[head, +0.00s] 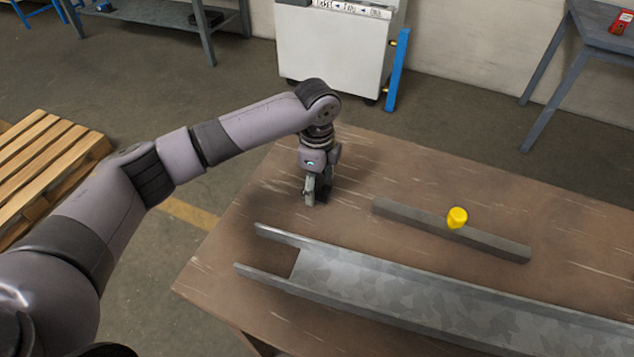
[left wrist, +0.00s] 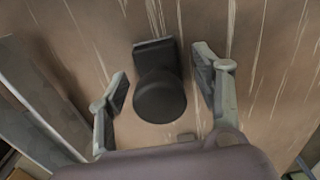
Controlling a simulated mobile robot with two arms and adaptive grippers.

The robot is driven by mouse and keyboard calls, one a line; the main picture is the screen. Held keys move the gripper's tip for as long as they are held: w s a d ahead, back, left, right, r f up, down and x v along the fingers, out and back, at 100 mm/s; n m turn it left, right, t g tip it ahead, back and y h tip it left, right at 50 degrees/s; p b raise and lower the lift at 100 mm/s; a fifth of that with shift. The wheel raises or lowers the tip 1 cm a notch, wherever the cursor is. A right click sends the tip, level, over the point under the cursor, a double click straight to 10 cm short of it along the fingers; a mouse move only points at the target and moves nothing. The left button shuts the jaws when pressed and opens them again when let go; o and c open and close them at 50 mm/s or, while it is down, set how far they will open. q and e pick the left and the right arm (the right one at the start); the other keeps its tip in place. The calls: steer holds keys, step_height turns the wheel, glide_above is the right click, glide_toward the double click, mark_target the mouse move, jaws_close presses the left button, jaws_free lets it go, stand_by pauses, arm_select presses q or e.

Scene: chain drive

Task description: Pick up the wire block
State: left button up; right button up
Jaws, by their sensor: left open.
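A dark block with a round, disc-like part (left wrist: 160,98) is on the brown table in the left wrist view; it looks like the wire block. My left gripper (left wrist: 161,66) is open, with one finger on each side of it and visible gaps between. In the head view my left gripper (head: 312,198) points down, low over the table's far left part. A dark piece (head: 323,192) shows just beside its fingers there, mostly hidden by the gripper. My right gripper is not in view.
A long grey metal channel (head: 400,290) lies along the table's near side. A dark grey bar (head: 490,242) lies to the right of the gripper, with a yellow piece (head: 457,217) at it. The wooden table (head: 225,255) is bare to the gripper's left.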

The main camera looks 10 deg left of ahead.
arm_select(q)
steer(key=shift+f, duration=0.6)
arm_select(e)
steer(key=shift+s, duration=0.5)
arm_select(q)
steer(key=shift+c, duration=0.6)
steer(key=c, duration=1.3)
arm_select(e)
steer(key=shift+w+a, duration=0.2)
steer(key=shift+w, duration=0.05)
arm_select(q)
steer(key=shift+r, duration=0.1)
step_height(320, 180, up, 20)
steer(key=b, duration=0.1)
steer(key=shift+b, duration=0.4)
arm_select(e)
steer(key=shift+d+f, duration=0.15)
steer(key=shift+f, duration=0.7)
